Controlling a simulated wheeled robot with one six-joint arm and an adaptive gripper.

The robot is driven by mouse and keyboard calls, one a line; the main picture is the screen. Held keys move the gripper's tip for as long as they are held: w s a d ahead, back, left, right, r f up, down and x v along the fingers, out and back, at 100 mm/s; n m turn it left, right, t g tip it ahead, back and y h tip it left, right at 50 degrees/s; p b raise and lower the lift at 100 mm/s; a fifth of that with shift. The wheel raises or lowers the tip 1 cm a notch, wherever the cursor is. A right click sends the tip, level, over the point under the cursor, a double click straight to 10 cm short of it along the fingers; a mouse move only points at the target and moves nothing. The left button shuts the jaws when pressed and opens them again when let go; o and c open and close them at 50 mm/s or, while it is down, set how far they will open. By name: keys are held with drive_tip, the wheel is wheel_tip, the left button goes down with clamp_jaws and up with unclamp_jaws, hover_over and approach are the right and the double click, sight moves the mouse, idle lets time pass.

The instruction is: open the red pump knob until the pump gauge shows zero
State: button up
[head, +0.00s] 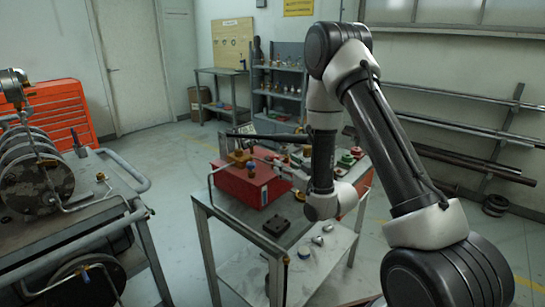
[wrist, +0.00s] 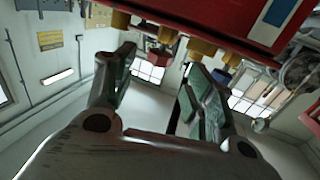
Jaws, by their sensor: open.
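The red pump (head: 250,186) sits on the top shelf of a metal cart in the head view. It has brass fittings, a blue cap (head: 251,168) and a long black bar above it. In the wrist view the pump's red body (wrist: 225,18) fills the upper edge, with brass fittings (wrist: 200,48) along its lower side. A small dark red part (wrist: 160,58), possibly the knob, shows beyond and between my fingertips. My gripper (wrist: 158,66) is open and empty, close beside the pump. In the head view my wrist hides its right side. I cannot make out a gauge dial.
The cart (head: 215,222) also carries a dark block (head: 275,226) and small metal parts near its front. Red and green parts (head: 347,160) stand behind my wrist. Another cart with round metal equipment (head: 38,180) is at left. Floor between the carts is clear.

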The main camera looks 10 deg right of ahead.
sight(277, 158)
drive_tip(key=x, duration=0.7)
drive_tip(key=shift+w, duration=0.25)
drive_tip(key=shift+r, duration=0.1)
drive_tip(key=c, duration=1)
